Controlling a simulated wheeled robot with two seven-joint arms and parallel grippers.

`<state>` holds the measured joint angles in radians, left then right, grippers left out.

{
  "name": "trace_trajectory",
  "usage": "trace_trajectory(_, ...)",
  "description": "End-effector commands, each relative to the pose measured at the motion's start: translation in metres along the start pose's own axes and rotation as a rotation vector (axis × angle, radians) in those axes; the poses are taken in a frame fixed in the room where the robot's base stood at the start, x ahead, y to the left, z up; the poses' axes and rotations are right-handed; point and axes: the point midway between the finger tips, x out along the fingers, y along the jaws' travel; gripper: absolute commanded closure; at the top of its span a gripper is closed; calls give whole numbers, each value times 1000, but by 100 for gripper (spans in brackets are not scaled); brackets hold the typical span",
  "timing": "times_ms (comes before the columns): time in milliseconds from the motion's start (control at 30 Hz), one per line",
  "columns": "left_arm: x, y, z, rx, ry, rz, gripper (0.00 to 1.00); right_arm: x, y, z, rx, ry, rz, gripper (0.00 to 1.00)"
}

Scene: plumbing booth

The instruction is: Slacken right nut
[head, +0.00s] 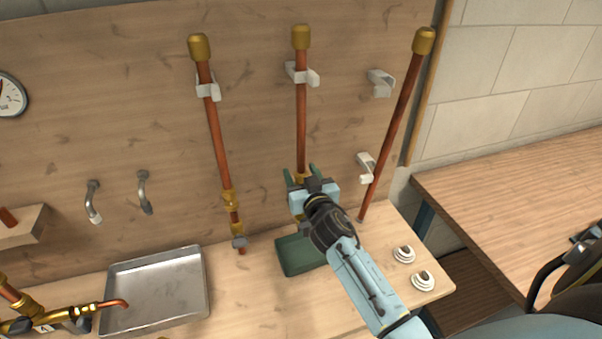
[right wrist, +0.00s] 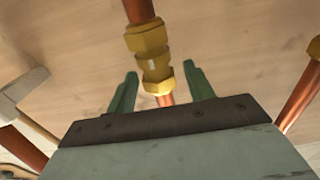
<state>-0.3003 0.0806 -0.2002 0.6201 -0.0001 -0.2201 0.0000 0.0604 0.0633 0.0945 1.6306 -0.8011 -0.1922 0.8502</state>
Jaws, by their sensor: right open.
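A brass fitting with stacked nuts (right wrist: 149,52) joins the middle copper pipe (head: 301,125) on the board; in the head view it is mostly hidden by my gripper. A white mark shows on the fitting in the right wrist view. My right gripper (head: 301,172) is open at this fitting. In the right wrist view its green fingers (right wrist: 160,72) stand apart on either side of the lower nut and pipe, with gaps showing. A similar brass fitting (head: 229,199) sits on the left copper pipe (head: 217,135). My left gripper is not in view.
A copper pipe (head: 392,130) leans at the right beside white clips (head: 381,84). A green container (head: 297,256) is below my gripper. A metal tray (head: 155,287), a brass valve assembly (head: 70,316) and white discs (head: 404,254) lie on the bench.

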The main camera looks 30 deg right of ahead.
Motion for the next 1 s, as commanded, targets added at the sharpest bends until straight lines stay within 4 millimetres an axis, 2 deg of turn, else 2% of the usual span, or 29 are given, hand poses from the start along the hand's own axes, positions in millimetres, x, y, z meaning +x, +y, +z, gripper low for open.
trace_trajectory(333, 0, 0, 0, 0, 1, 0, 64, 4, 0, 0, 0, 1, -1, 47)
trace_trajectory(700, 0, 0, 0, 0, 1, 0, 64, 4, 0, 0, 0, 0, 0, 92)
trace_trajectory(1000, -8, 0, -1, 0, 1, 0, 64, 4, 1, -2, -4, -1, -44, 92)
